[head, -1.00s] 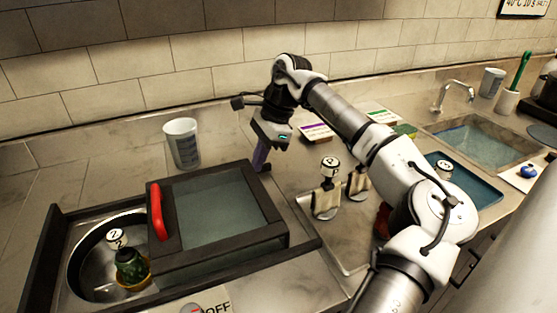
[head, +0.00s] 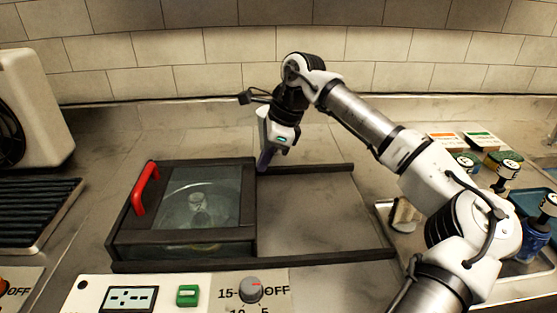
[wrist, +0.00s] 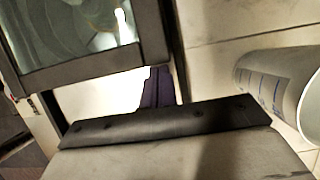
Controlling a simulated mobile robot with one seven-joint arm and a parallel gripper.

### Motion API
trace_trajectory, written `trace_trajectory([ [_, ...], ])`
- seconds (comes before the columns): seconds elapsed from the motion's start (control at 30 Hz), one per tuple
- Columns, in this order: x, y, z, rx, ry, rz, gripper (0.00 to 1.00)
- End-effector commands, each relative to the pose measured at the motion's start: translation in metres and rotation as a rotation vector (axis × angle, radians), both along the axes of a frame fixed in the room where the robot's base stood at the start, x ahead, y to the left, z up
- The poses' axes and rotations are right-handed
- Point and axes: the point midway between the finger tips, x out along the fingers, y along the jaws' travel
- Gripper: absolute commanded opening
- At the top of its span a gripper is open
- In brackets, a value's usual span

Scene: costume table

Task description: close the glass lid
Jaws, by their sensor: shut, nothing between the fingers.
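The glass lid (head: 177,233) lies over the round metal basin at the left part of its dark frame, and its red handle (head: 146,188) is at the left end. The basin and a blurred object in it show through the glass. My gripper (head: 264,163) is shut and empty, pointing down at the lid's back right corner. In the wrist view, the dark purple fingers (wrist: 157,88) are close beside the lid's dark edge (wrist: 98,68). I cannot tell whether they touch it.
Bare rails (head: 335,255) extend right of the lid, with clear counter between them. A control panel with a timer knob (head: 251,290) is in front. A white appliance (head: 38,110) stands left; jars (head: 508,165) stand right.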

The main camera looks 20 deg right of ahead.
Motion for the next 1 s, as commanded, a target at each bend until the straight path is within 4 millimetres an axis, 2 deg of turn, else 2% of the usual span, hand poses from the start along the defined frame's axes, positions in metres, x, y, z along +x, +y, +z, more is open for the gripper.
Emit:
trace_trajectory([
  [0.43,0.001,0.007,0.001,0.007,-0.003,0.009,0.00],
  [0.57,0.001,0.004,0.008,0.007,-0.004,0.009,0.00],
  [0.67,0.000,-0.002,0.022,0.008,-0.006,0.006,0.00],
  [1.0,-0.008,-0.033,0.092,0.003,-0.003,0.000,0.00],
])
